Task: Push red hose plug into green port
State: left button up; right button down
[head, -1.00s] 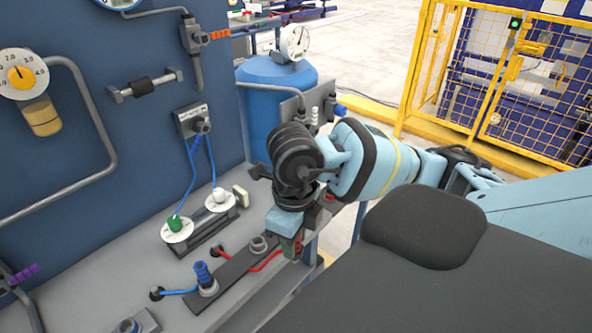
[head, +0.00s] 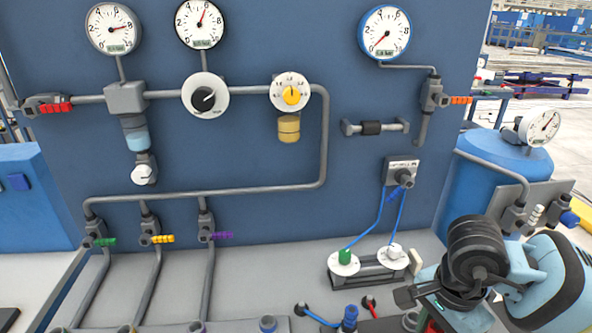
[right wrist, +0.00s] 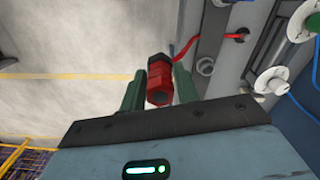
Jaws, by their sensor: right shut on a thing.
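The red hose plug (right wrist: 160,80) is between the two green fingers of my right gripper (right wrist: 159,78) in the right wrist view, which is shut on it. Its red hose (right wrist: 190,46) runs to a fitting at the upper right. In the head view my right wrist is at the lower right, with the fingers largely cut off by the bottom edge. A green valve handle (head: 105,242) marks the leftmost of three pipes, left of a yellow and a purple one. That pipe runs down to a fitting (head: 58,329) at the bottom edge, partly cut off. My left gripper is not visible.
A blue plug (head: 349,318) with a blue hose stands left of my right wrist. Two white discs (head: 343,264), one with a green plug, sit on a dark bracket behind it. Grey pipes and gauges cover the blue panel (head: 240,140). The grey bench (head: 270,270) left of the discs is clear.

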jog(key=n, duration=0.2)
jog(key=a+n, duration=0.1)
jog(key=n, duration=0.1)
jog(key=shift+w+f, duration=0.1)
jog(key=shift+w, duration=0.3)
jog(key=n, duration=0.3)
jog(key=w+a+n, duration=0.1)
jog(key=n, duration=0.6)
jog(key=shift+w+a+f, duration=0.25)
jog(key=shift+a+f, duration=0.1)
jog(key=shift+a, duration=0.05)
jog(key=shift+w+a, duration=0.1)
jog(key=shift+a, duration=0.05)
